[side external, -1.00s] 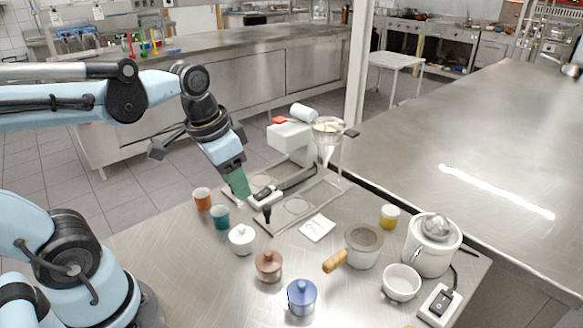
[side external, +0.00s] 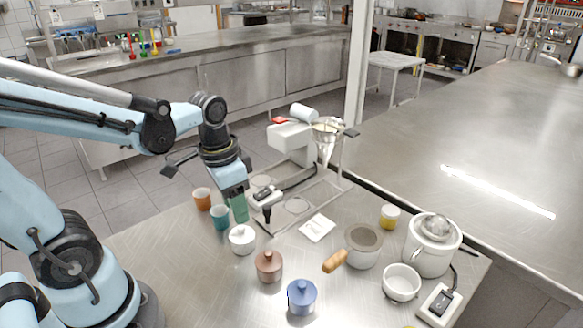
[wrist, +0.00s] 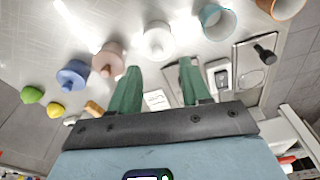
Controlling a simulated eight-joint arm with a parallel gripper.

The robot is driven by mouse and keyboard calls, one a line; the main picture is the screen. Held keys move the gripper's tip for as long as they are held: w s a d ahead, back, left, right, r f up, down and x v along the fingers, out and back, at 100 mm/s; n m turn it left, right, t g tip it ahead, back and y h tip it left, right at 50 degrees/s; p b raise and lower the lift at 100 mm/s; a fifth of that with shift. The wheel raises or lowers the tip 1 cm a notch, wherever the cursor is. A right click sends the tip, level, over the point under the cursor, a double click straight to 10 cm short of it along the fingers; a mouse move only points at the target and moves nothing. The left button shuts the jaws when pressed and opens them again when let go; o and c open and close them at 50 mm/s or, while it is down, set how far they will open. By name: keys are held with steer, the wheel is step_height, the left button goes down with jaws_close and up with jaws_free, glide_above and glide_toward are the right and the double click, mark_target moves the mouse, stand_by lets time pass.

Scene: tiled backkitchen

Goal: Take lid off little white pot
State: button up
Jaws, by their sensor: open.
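The little white pot (side external: 242,243) stands on the steel table with its white knobbed lid (side external: 241,232) on. The pot also shows in the wrist view (wrist: 158,42), just beyond and between the fingertips. My gripper (side external: 241,219) has green fingers and points down just above the pot in the side view. In the wrist view my gripper (wrist: 159,66) is open, its fingers apart with nothing between them. The exact gap between fingertips and lid is hard to judge.
A teal cup (side external: 220,216) and an orange cup (side external: 202,198) stand behind left of the pot. A brown pot (side external: 269,267) and a blue pot (side external: 302,299) stand in front right. A coffee scale stand (side external: 297,205) and a white card (side external: 318,229) lie to the right.

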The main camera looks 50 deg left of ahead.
mark_target(240, 227)
steer(key=shift+w+d+f, duration=0.15)
steer(key=shift+f, duration=2.4)
jaws_close()
